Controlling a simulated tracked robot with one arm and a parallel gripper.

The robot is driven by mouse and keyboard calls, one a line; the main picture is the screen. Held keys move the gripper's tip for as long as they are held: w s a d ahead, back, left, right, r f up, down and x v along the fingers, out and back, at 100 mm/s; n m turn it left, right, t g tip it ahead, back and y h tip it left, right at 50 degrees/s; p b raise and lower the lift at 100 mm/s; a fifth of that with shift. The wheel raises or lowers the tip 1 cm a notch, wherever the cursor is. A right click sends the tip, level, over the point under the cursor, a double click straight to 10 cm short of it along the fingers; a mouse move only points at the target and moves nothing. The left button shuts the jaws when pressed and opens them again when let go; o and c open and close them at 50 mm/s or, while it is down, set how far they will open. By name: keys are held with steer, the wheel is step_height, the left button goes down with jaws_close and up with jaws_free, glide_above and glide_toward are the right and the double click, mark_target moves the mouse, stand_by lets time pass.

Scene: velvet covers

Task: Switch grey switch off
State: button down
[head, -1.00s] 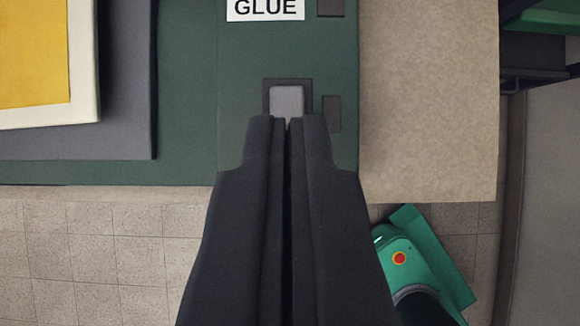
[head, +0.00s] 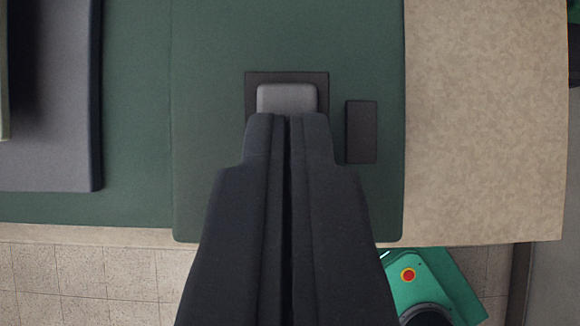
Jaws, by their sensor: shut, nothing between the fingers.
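The grey switch (head: 287,97) is a light grey rocker in a dark square frame (head: 252,92), set in a dark green panel (head: 215,60). Its lower part is hidden behind my gripper. My gripper (head: 288,118) is shut and empty, with its fingertips right at the lower edge of the grey switch in the head view. I cannot tell whether the tips touch it or are just above it.
A small dark block (head: 361,132) sits on the panel just right of the switch. A beige tabletop (head: 480,130) extends to the right. A raised grey slab (head: 55,110) lies at the left. Tiled floor (head: 80,280) shows below.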

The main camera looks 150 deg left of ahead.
steer(key=shift+s+a+f+t+b, duration=0.15)
steer(key=shift+f+t+b, duration=0.25)
steer(key=shift+b, duration=0.55)
steer(key=shift+r+p, duration=0.15)
steer(key=shift+p, duration=0.15)
steer(key=shift+w+d+r, duration=0.35)
steer(key=shift+w+d, duration=0.15)
steer(key=shift+w, duration=0.2)
steer(key=shift+r, duration=0.1)
